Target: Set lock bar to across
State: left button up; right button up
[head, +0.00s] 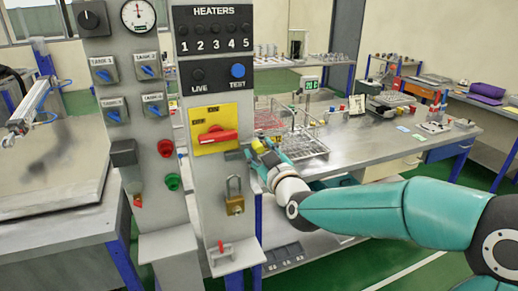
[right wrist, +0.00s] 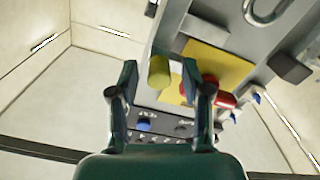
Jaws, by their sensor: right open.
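My right gripper (head: 258,157) is at the right edge of the grey control panel (head: 207,183), just right of the yellow plate (head: 205,113) with a red handle (head: 217,135) lying nearly level. In the right wrist view the gripper (right wrist: 160,82) is open, and a yellow-olive rounded knob (right wrist: 159,70) shows between its fingertips, nearer the left one. I cannot tell whether they touch. The red handle (right wrist: 221,94) is partly hidden behind the right finger. A short grey bar (head: 235,155) is below the plate; I cannot tell which part is the lock bar. My left gripper is not in view.
A brass padlock (head: 235,204) hangs below the plate. A small red lever (head: 221,247) is lower down. A left panel has blue switches, a red button (head: 166,148) and a green one (head: 173,182). A wire rack (head: 302,140) stands on the bench behind my gripper.

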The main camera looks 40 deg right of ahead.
jog(key=shift+w, duration=0.15)
jog(key=shift+c, duration=0.2)
grip_shut()
